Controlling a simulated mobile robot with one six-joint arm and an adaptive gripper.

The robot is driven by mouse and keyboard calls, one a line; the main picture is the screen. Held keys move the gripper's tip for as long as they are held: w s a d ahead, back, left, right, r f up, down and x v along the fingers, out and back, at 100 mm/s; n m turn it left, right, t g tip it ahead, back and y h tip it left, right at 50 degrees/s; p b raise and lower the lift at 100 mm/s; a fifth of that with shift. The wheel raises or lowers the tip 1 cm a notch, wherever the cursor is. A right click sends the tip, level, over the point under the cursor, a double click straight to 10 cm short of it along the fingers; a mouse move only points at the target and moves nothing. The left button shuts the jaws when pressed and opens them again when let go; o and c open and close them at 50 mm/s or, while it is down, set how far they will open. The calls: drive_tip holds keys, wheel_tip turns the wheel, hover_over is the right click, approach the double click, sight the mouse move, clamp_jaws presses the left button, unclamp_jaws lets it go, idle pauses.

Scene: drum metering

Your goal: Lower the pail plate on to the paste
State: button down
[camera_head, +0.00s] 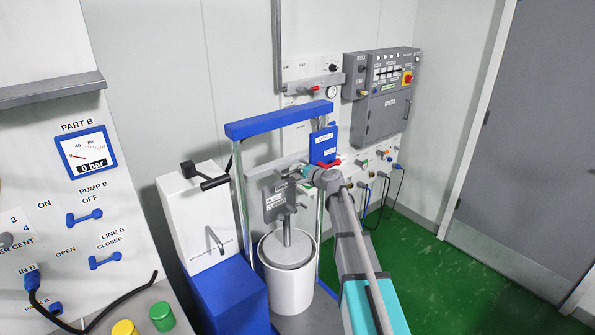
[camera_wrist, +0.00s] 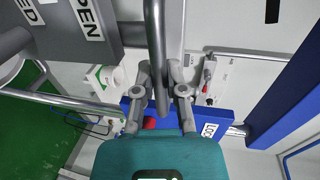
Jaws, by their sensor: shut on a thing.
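The white pail (camera_head: 287,287) stands on a grey base between two upright rods. The round grey pail plate (camera_head: 287,248) shows at the pail's mouth on a central rod (camera_head: 286,234). The paste cannot be made out. My gripper (camera_head: 304,173) is beside the grey labelled panel (camera_head: 279,200) above the pail. In the wrist view my gripper's fingers (camera_wrist: 161,75) close on either side of a grey metal bar (camera_wrist: 155,35), and I read it as shut on this bar. My gripper and arm partly hide the bar's mounting in the head view.
A blue crossbeam (camera_head: 280,121) tops the rods. A blue box (camera_head: 323,146) with a red part below it hangs close to my gripper. A white cabinet (camera_head: 195,215) with a black lever stands left. Valves and hoses line the back wall; green floor (camera_head: 440,270) is open at right.

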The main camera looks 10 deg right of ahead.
drive_tip(key=shift+f+b, duration=1.1)
drive_tip(key=shift+f, duration=0.3)
drive_tip(key=c, duration=0.7)
unclamp_jaws()
drive_tip(key=shift+r, duration=0.2)
